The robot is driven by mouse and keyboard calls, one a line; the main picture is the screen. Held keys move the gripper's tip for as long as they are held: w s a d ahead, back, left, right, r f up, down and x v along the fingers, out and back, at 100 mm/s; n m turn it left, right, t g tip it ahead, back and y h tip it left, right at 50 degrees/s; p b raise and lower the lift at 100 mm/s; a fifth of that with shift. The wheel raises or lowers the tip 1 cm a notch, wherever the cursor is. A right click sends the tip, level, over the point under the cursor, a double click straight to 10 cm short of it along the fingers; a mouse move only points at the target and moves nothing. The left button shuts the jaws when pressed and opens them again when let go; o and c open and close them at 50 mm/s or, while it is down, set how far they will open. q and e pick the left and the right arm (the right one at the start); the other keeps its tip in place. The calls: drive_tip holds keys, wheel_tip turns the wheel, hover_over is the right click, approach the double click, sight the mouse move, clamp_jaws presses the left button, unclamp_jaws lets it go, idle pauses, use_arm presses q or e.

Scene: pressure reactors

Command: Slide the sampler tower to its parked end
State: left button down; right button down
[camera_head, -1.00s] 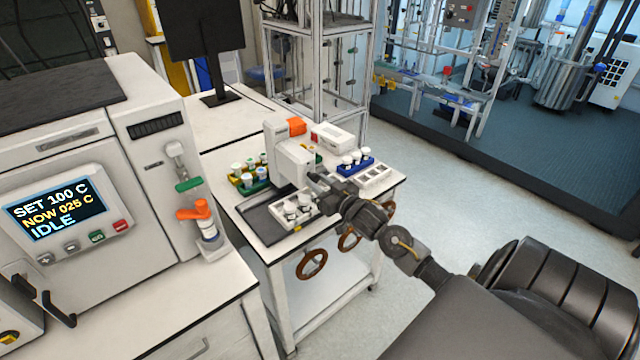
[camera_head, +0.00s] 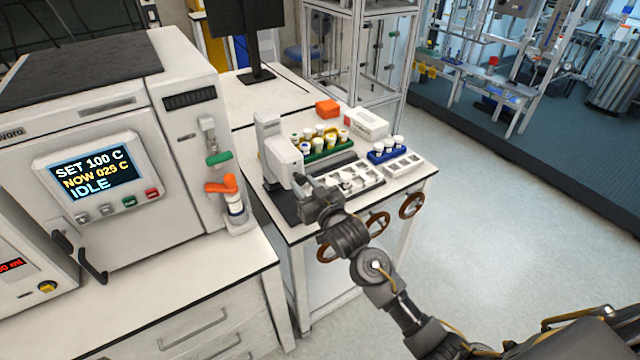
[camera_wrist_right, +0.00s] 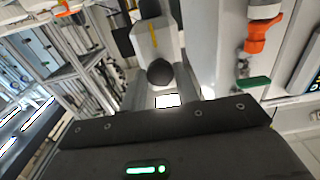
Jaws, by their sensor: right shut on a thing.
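The white sampler tower (camera_head: 281,158) stands upright at the left end of its dark tray (camera_head: 287,207) on the white side bench. My right gripper (camera_head: 303,186) is at the tower's front face, low down, and is shut on the tower's front grip; its jaws and wrist hide that part. In the right wrist view the tower (camera_wrist_right: 156,40) stands straight ahead, with a dark round knob (camera_wrist_right: 160,72) on its front. My left gripper is out of view.
Right of the tower are a green rack of vials (camera_head: 325,148), a blue rack (camera_head: 386,154), a white vial tray (camera_head: 352,181) and a white box (camera_head: 365,124). An orange block (camera_head: 328,109) lies behind.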

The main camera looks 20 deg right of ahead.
drive_tip(key=shift+s+a+f, duration=0.1)
drive_tip(key=shift+a+f, duration=0.1)
drive_tip(key=shift+a, duration=0.1)
drive_tip(key=c, duration=1.4)
unclamp_jaws()
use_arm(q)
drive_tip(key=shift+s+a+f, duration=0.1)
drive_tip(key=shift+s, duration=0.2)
use_arm(e)
drive_tip(key=o, duration=0.3)
drive_tip(key=shift+a+r, duration=0.1)
drive_tip(key=shift+r, duration=0.05)
drive_tip(key=shift+o, duration=0.2)
drive_tip(key=shift+d, duration=0.2)
drive_tip(key=shift+s+d, duration=0.1)
drive_tip(key=shift+s, duration=0.25)
use_arm(q)
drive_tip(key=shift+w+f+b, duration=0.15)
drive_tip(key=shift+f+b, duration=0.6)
drive_tip(key=shift+b, duration=0.05)
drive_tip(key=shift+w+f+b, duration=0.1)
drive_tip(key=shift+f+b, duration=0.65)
use_arm(e)
drive_tip(key=v, duration=1)
